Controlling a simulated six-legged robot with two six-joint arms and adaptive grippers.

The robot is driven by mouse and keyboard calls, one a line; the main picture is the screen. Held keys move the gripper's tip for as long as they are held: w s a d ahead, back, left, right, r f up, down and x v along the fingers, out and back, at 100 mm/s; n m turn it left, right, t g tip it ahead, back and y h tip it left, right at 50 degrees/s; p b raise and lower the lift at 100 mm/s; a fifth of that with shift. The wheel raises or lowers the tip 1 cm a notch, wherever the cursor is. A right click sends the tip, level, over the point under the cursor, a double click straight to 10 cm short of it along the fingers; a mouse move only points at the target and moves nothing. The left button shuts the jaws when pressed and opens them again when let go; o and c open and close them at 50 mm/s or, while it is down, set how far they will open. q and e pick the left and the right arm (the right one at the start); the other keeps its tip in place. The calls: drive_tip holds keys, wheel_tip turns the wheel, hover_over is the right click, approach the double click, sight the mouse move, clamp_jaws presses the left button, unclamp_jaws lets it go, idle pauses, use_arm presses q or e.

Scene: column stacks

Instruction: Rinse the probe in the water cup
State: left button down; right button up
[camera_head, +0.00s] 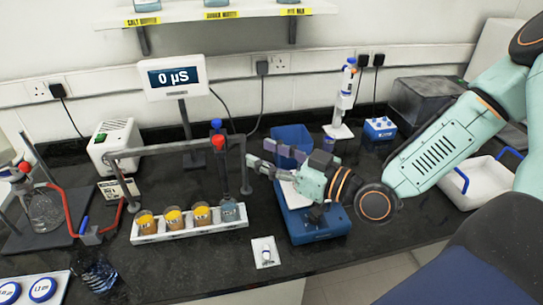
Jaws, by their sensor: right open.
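The probe (218,143), with red and blue parts at its top, stands upright at the grey rail. Its thin lower part runs down toward the blue-grey water cup (229,213) at the right end of a white rack (190,232). I cannot tell whether its tip is inside the cup. My right gripper (258,157) is open and empty, to the right of the probe and apart from it, with its fingers pointing left. My left gripper is not in view.
Several cups of orange liquid (173,218) fill the rack's left side. A grey rail (160,149) spans above it. A meter display (174,77) reads 0 µS. A blue scale (318,228) stands under my right gripper.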

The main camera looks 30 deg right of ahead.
drive_tip(key=shift+s+r, duration=0.1)
drive_tip(key=shift+s, duration=0.4)
drive_tip(key=shift+d, duration=0.1)
drive_tip(key=shift+s, duration=0.1)
idle(0.4)
